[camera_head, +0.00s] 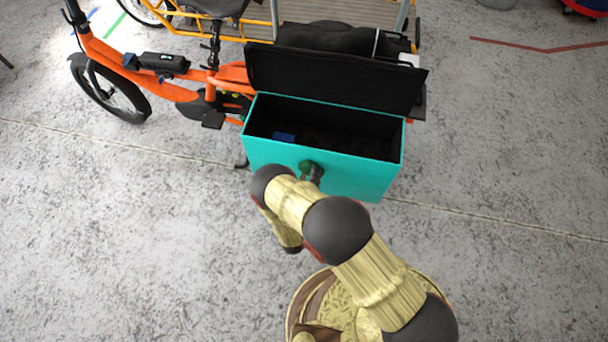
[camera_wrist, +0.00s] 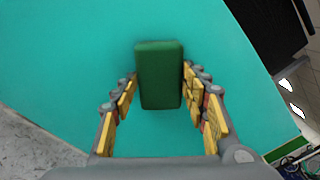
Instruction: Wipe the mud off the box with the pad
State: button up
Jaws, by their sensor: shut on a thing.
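The teal box (camera_head: 350,170) hangs at the side of the orange cargo bike. Its front wall fills most of the wrist view (camera_wrist: 60,60). The pad is a green block (camera_wrist: 160,72), seen in the wrist view between the fingers of my gripper (camera_wrist: 158,92). My gripper is shut on the pad and faces the box's front wall. In the head view the pad (camera_head: 308,166) is a small dark green patch at that wall, partly hidden by my arm. I cannot tell whether it touches the wall. I see no clear mud; my arm and the pad cover part of the wall.
The box's black lid (camera_head: 335,78) stands open behind it. A small blue object (camera_head: 284,137) lies inside the dark interior. The orange bike (camera_head: 170,88) extends left, with a yellow-framed cargo bike (camera_head: 320,10) behind.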

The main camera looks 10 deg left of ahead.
jog(key=shift+s+d, duration=0.2)
jog(key=shift+d, duration=3.25)
jog(key=a+b, duration=0.2)
jog(key=a, duration=0.5)
jog(key=shift+w, duration=0.2)
jog(key=shift+w+a, duration=0.15)
jog(key=shift+a, duration=1.4)
jog(key=shift+w+a, duration=0.15)
jog(key=shift+a, duration=1.4)
jog(key=s, duration=0.6)
jog(key=shift+a, duration=0.2)
